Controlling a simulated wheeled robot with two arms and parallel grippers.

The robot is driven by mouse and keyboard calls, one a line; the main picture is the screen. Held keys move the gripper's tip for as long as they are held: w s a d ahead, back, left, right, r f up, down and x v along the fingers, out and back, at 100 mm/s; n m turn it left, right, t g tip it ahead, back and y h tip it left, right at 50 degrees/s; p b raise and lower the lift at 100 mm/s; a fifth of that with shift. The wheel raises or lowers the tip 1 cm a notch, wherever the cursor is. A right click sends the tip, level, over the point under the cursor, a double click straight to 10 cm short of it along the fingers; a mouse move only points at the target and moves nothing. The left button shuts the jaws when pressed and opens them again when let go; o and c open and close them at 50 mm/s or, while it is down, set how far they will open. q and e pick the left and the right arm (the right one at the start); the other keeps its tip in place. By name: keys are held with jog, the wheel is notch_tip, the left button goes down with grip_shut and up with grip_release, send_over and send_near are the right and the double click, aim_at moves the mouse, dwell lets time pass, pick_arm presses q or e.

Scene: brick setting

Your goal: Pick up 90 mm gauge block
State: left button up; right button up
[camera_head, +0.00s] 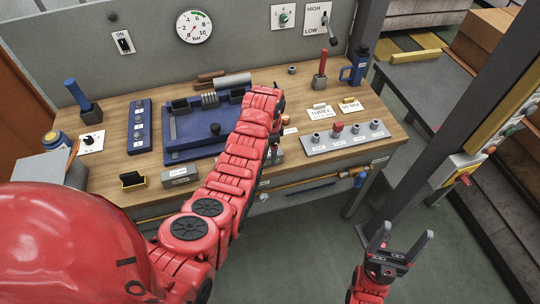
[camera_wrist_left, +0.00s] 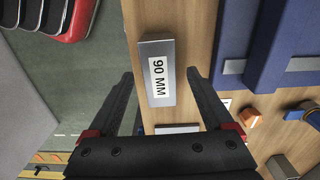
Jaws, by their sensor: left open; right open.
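The 90 mm gauge block (camera_wrist_left: 149,91) is a grey metal bar with a white label reading "90 MM". In the left wrist view it lies on the wooden bench close to the edge, seen between the two dark fingers of my left gripper (camera_wrist_left: 159,76). The fingers stand apart, and nothing is held. In the head view my red left arm reaches over the bench and hides much of its gripper (camera_head: 276,145). A grey labelled block (camera_head: 180,176) lies near the front edge there; its label is too small to read. My right gripper (camera_head: 402,238) is open and empty, beyond the bench front.
A blue fixture (camera_head: 185,135) fills the middle of the wooden bench (camera_head: 118,168). A grey peg rack (camera_head: 345,143) stands at the right. A dark post (camera_head: 420,110) rises right of the bench.

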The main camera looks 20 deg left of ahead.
pick_arm(q)
jog(key=shift+f+p, duration=0.4)
jog(key=shift+f, duration=1)
grip_shut()
